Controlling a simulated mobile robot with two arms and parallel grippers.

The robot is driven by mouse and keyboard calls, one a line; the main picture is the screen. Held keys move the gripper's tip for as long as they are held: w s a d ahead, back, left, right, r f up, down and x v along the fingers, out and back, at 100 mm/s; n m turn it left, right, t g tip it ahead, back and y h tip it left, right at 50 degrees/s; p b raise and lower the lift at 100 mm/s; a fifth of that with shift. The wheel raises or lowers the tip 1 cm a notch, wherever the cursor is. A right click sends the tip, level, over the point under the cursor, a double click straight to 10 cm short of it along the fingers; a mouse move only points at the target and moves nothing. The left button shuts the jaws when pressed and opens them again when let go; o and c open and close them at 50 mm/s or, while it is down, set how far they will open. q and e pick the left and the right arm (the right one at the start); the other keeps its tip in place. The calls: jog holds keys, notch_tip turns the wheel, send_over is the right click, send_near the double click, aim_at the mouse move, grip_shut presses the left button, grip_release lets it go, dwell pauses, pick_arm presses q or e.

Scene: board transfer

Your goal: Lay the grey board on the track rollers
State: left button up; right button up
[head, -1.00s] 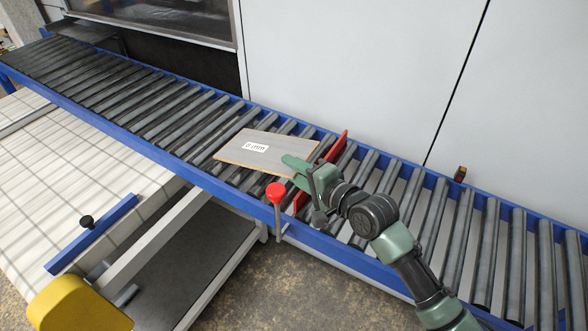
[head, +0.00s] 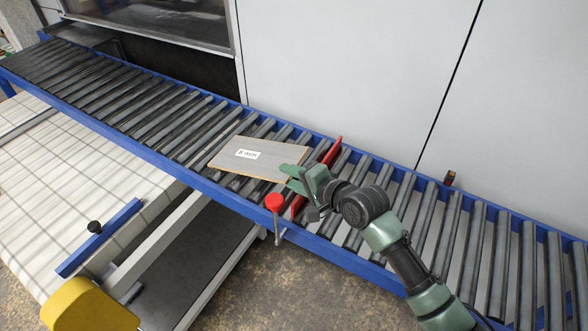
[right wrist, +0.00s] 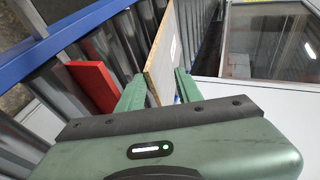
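The grey board (head: 255,159), with light wood edges and a white thickness label, lies over the track rollers (head: 185,125), left of the red stop bar (head: 327,160). I cannot tell whether its whole underside touches them. My right gripper (head: 290,179) is at the board's right end, its two green fingers apart, one on either side of the board's edge. In the right wrist view the board (right wrist: 163,50) stands between the fingers (right wrist: 158,88), with a gap showing. My left gripper is not in view.
A blue rail edges the track, with a red ball-topped lever (head: 274,202) at its near side. A pale gridded surface (head: 60,175) with a blue bar (head: 100,238) is at the left, and a yellow part (head: 88,306) at the lower left. Rollers to the right are bare.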

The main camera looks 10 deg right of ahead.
jog(key=shift+r+g+h, duration=0.35)
jog(key=shift+g+h, duration=0.15)
jog(key=shift+g, duration=0.2)
jog(key=g+h, duration=0.2)
jog(key=g, duration=0.1)
jog(key=shift+s+r, duration=0.15)
jog(key=shift+r, duration=0.05)
jog(key=shift+s+d+f+g+h, duration=0.1)
jog(key=shift+s+d+g+h, duration=0.05)
jog(key=shift+g+h, duration=0.5)
jog(key=shift+s+d+r, duration=0.35)
jog(key=shift+s+d, duration=0.15)
jog(key=shift+s, duration=0.15)
jog(key=shift+s+d+r, duration=0.3)
jog(key=shift+s+d, duration=0.15)
jog(key=shift+s, duration=0.2)
jog(key=o, duration=0.6)
jog(key=shift+c, duration=0.2)
jog(key=shift+w, duration=0.1)
